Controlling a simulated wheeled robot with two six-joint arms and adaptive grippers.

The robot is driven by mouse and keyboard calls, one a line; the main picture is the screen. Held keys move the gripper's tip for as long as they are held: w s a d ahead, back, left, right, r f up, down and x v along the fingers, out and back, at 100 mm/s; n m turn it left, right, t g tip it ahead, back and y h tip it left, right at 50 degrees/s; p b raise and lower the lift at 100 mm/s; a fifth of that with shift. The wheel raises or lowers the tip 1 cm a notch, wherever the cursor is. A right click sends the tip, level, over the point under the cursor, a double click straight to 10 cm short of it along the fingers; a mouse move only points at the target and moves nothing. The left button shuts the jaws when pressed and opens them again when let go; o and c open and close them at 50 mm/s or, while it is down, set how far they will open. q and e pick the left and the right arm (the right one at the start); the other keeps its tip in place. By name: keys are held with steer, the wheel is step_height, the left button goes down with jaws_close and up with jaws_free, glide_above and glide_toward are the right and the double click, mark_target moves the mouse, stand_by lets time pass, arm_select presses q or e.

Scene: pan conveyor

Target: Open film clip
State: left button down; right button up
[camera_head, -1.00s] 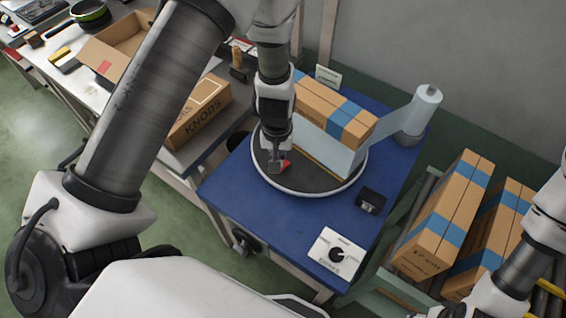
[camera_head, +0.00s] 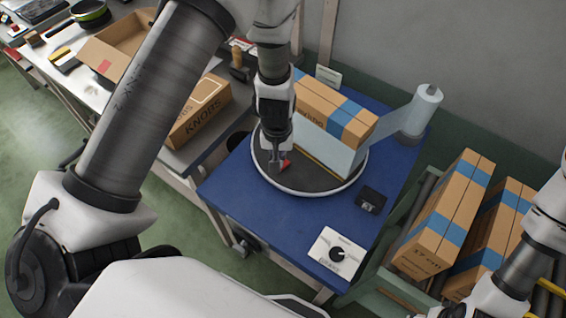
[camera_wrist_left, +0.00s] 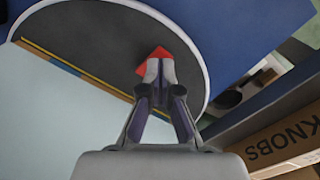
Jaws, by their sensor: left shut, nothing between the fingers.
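A red clip (camera_head: 286,164) sits low at the turntable, beside the film-wrapped cartons; it also shows in the left wrist view (camera_wrist_left: 147,64). My left gripper (camera_head: 276,168) points down at the turntable with its fingers together and nothing between them. In the left wrist view its fingertips (camera_wrist_left: 160,70) overlap the red clip, and I cannot tell whether they touch it. The fingers hide part of the clip. Pale film (camera_head: 375,133) runs from the film roll (camera_head: 425,105) to the cartons (camera_head: 335,110). My right gripper is out of view.
The turntable (camera_head: 290,188) stands on a blue table (camera_head: 245,195). A black box (camera_head: 370,200) and a white dial panel (camera_head: 338,257) are near its front right. Strapped cartons (camera_head: 440,225) lie at the right. A KNOBS carton (camera_head: 200,115) stands at the left.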

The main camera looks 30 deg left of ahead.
arm_select(q)
steer(key=shift+f+b, duration=0.9)
steer(key=shift+f, duration=0.2)
stand_by(0.3)
step_height(320, 180, up, 7)
steer(key=p, duration=0.6)
steer(key=shift+r+p, duration=0.1)
steer(key=shift+p, duration=0.2)
steer(key=shift+s, duration=0.1)
